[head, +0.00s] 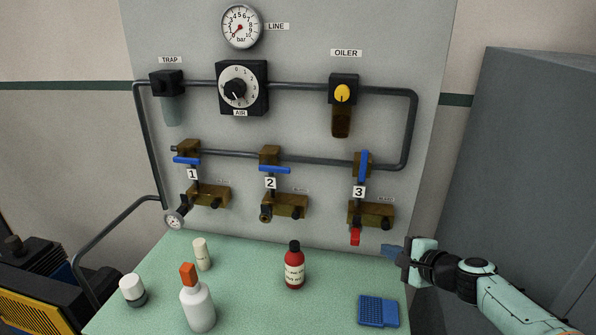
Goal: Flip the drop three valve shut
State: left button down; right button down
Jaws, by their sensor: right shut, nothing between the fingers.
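The drop three valve has a brass body and a blue lever (363,166) above the white number 3 tag (359,191). That lever stands upright, in line with its drop pipe. The levers of drop one (186,160) and drop two (274,170) lie level, across their pipes. My right gripper (391,251) is at the right, below and to the right of the drop three valve and apart from it. It is shut and empty, above the back right of the bench. My left gripper is not in view.
A brass block (371,214) with a red fitting (355,236) hangs below drop three. A red bottle (294,266), a white bottle with an orange cap (198,305) and a blue tray (378,311) stand on the green bench (245,285). A grey cabinet (530,160) is at right.

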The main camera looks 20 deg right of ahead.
aim_at(363, 171)
jog(key=k+j, duration=0.35)
jog(key=j, duration=0.15)
jog(key=k+j, duration=0.4)
jog(key=j, duration=0.1)
